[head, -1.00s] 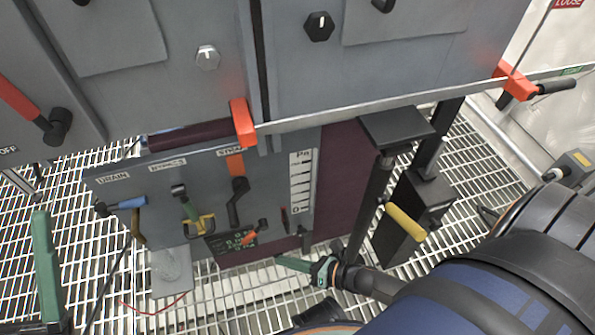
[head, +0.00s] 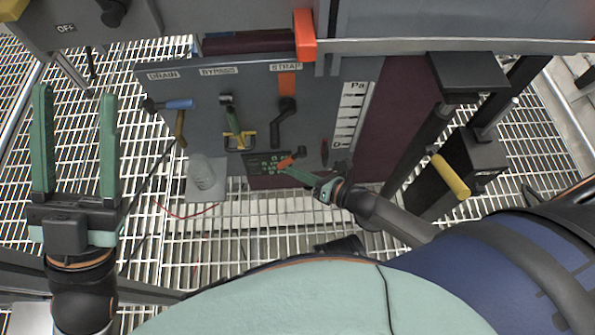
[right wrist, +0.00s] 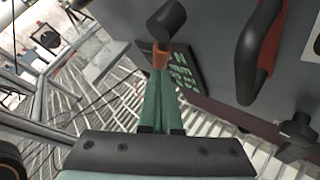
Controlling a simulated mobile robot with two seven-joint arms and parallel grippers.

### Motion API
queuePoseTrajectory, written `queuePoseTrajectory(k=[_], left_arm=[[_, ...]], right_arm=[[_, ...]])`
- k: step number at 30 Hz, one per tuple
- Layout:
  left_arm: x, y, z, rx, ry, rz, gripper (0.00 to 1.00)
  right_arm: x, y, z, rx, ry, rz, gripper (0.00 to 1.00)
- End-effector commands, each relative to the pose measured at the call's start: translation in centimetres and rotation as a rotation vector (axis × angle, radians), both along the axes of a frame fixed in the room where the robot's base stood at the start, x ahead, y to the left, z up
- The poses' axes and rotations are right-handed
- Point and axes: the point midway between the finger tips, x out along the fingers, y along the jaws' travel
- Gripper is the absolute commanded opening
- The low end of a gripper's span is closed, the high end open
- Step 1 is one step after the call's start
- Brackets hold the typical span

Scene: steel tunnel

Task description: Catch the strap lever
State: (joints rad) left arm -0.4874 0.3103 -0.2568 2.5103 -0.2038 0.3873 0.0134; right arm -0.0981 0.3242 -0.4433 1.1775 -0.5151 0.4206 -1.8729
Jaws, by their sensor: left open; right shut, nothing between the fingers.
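The strap lever (head: 283,122) is a black cranked handle below an orange strip under the STRAP label, on the grey panel. It also shows at the upper right of the right wrist view (right wrist: 248,58). My right gripper (head: 287,171) is shut and empty, below the strap lever and apart from it. In the right wrist view its green fingers (right wrist: 161,85) point at a small orange lever with a black knob (right wrist: 166,22); I cannot tell whether they touch. My left gripper (head: 75,95) is open and empty, left of the panel over the grating.
The DRAIN lever (head: 168,104) and BYPASS lever (head: 233,125) sit left of the strap lever. A small green-lettered display (head: 265,160) is just below.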

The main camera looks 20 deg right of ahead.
Motion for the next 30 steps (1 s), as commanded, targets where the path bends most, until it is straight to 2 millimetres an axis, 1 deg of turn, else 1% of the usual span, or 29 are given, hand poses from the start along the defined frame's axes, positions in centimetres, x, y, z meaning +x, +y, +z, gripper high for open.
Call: queuePoseTrajectory(k=[30], left_arm=[[0.01,0.07,0.02,-0.002,-0.001,0.002,0.57]], right_arm=[[0.28,1.03,0.43,0.001,0.000,-0.001,0.00]])
